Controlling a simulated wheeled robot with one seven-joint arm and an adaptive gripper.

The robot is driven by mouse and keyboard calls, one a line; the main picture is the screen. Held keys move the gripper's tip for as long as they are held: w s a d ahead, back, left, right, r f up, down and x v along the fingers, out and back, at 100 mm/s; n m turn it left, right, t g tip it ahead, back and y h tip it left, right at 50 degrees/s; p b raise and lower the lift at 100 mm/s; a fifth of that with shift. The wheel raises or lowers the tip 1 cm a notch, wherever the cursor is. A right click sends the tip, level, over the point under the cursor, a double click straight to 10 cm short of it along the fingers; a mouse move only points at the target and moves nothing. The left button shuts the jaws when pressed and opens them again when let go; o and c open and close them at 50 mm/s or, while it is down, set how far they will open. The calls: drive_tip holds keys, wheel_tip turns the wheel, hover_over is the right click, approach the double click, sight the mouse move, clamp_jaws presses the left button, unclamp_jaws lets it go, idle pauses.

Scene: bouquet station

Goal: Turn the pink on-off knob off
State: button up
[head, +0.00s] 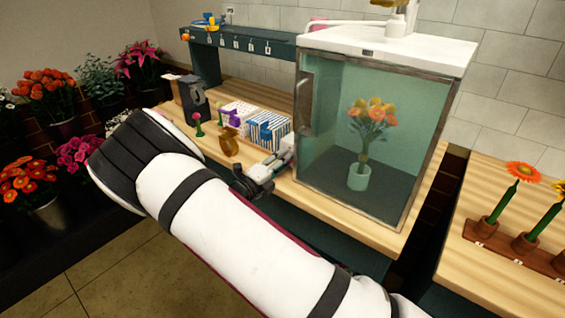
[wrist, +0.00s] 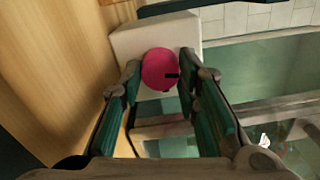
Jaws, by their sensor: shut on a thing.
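The pink knob (wrist: 158,66) is round with a short dark mark at its right side, and it sits on a pale block (wrist: 140,35) in the wrist view. My gripper (wrist: 160,75) has one fingertip on each side of the knob and is shut on it. In the head view my gripper (head: 264,176) is at the left side of the glass flower cabinet (head: 420,150), low near the counter. I cannot make out the knob there; my gripper and arm cover that spot.
The cabinet holds a vase of orange flowers (head: 371,125). Striped boxes (head: 268,130) and a brown vase (head: 229,142) stand on the wooden counter (head: 335,203) close to my gripper. A rack with single flowers (head: 510,240) is at the right. Potted flowers fill the left.

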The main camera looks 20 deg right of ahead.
drive_tip(key=shift+n, duration=1.1)
drive_tip(key=o, duration=0.9)
drive_tip(key=v, duration=1.2)
